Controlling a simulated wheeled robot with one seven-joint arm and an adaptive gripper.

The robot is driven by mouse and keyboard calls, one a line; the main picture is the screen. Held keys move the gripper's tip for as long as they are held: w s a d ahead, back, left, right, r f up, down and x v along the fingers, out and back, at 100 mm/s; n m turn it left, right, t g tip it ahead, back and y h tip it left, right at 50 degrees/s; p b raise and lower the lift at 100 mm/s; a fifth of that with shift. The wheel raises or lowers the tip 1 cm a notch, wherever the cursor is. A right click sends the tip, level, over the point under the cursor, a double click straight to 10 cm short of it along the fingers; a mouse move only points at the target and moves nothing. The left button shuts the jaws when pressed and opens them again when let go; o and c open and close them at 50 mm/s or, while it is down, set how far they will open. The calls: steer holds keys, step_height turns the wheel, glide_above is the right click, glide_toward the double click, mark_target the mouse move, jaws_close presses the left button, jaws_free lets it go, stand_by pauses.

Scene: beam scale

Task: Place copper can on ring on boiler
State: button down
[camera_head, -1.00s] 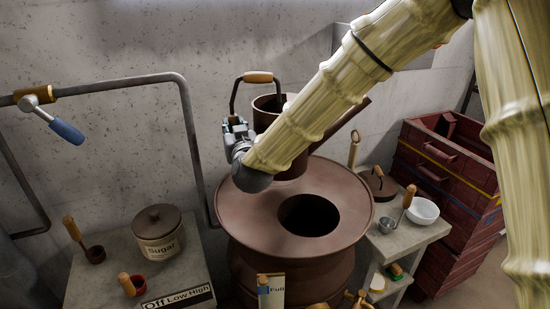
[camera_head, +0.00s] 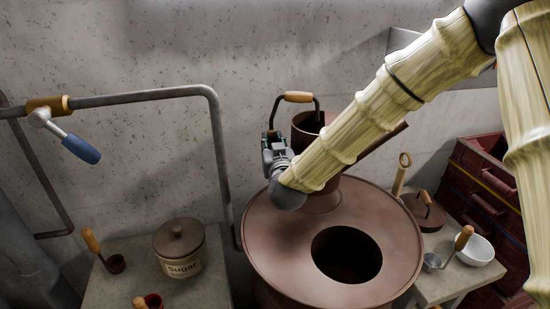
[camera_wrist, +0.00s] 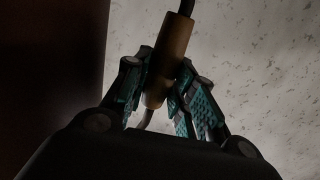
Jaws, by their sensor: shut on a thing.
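The copper can (camera_head: 305,125), dark brown with an arched wooden-topped handle and a long spout to the right, is upright at the back of the boiler. My arm hides much of it. My gripper (camera_head: 274,147) is at its left side. In the wrist view my gripper (camera_wrist: 165,80) is shut on a wooden grip (camera_wrist: 172,45) on a thin rod, part of the can's handle. The boiler (camera_head: 275,240) has a wide copper top with a round dark opening (camera_head: 346,255). The can's lower part overlaps the boiler's back rim; I cannot tell whether they touch.
A sugar jar (camera_head: 180,250) and ladles (camera_head: 110,258) stand on the left table. A pipe (camera_head: 217,150) with a blue-handled valve (camera_head: 80,149) runs left of the boiler. A side table at right holds a white bowl (camera_head: 475,251) and lid (camera_head: 428,213). Red crates (camera_head: 480,180) stand behind.

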steer(key=shift+f, duration=0.2)
steer(key=shift+s+f+p, duration=0.15)
steer(key=shift+f+p, duration=0.8)
steer(key=shift+f, duration=1.4)
steer(key=c, duration=1.2)
jaws_free()
steer(key=shift+s, duration=0.1)
